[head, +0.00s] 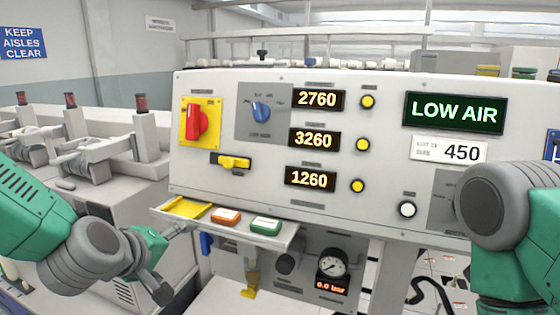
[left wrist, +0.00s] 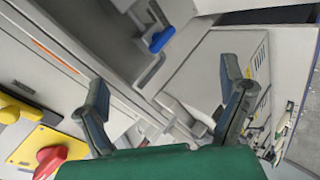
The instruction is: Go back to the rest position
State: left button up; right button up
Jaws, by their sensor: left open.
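My left gripper (head: 174,262) is open and empty, in front of and below the left end of the small shelf (head: 284,239) on the console's front. In the left wrist view its two fingers (left wrist: 163,85) stand wide apart with nothing between them. One finger shows close to the shelf's left end in the head view; I cannot tell whether it touches. My right arm (head: 495,205) comes in at the right edge, in front of the console; its gripper is out of view.
The console (head: 385,205) carries a red knob (head: 196,122), a blue selector (head: 261,112), a yellow handle (head: 232,162) and a "LOW AIR" display (head: 454,112). A gauge (head: 332,266) sits below.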

pick_arm(q)
jog(key=s+a+f+m+g+y+b, duration=0.1)
jog(key=s+f+m+g, duration=0.2)
jog(key=s+f, duration=0.6)
jog(key=s+a+f+m+g, duration=0.25)
jog(key=s+f, duration=0.35)
jog(key=f, duration=0.7)
jog(key=s+a+f+m+g, duration=0.1)
jog(key=s+f+m+g, duration=0.1)
jog(key=s+f, duration=0.3)
jog(key=s+a+f+m+g+y+b, duration=0.1)
jog(key=s+f, duration=0.4)
jog(key=s, duration=0.7)
jog(key=shift+s+a+f+m+g+b, duration=0.35)
jog(key=shift+a+m+g, duration=0.3)
jog(key=shift+m, duration=0.6)
jog(key=shift+w, duration=0.15)
